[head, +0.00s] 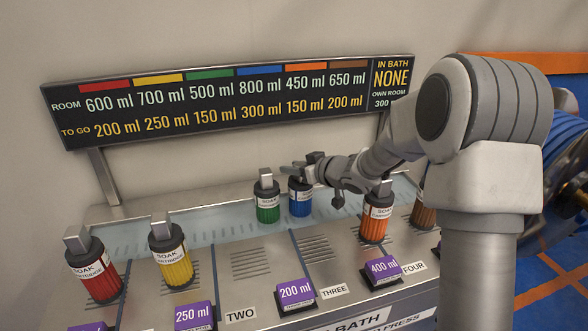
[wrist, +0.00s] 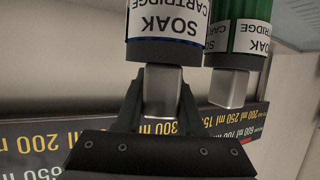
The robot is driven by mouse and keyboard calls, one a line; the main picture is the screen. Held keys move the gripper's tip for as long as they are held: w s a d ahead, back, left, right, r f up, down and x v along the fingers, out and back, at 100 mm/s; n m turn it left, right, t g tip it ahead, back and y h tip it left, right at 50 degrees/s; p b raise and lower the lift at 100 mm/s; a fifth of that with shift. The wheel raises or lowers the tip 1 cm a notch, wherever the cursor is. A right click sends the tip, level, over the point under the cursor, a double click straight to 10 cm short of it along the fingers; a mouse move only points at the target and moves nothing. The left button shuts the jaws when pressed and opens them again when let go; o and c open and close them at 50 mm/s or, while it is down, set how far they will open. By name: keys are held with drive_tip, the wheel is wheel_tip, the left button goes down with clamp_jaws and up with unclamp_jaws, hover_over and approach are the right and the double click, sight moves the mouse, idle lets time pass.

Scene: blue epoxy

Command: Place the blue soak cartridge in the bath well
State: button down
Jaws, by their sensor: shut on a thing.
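The blue soak cartridge (head: 300,201) is upright at the back of the bench, right of the green cartridge (head: 267,207). My gripper (head: 300,172) is at its top. In the wrist view my gripper (wrist: 160,105) is shut on the silver tab of the blue cartridge (wrist: 165,50), with the dark fingers on both sides of the tab. I cannot tell whether its base touches the surface. A pale blue strip (head: 225,228) runs along the back of the bench; I cannot tell for sure that it is the bath well. The sign (head: 230,100) reads "IN BATH NONE".
Red (head: 97,272), yellow (head: 172,262), orange (head: 376,220) and brown (head: 424,208) cartridges stand along the bench. The green one is close beside the blue one. Purple volume tags (head: 296,292) line the front edge. The sign stands behind on posts.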

drive_tip(key=shift+f, duration=0.15)
drive_tip(key=c, duration=0.5)
unclamp_jaws()
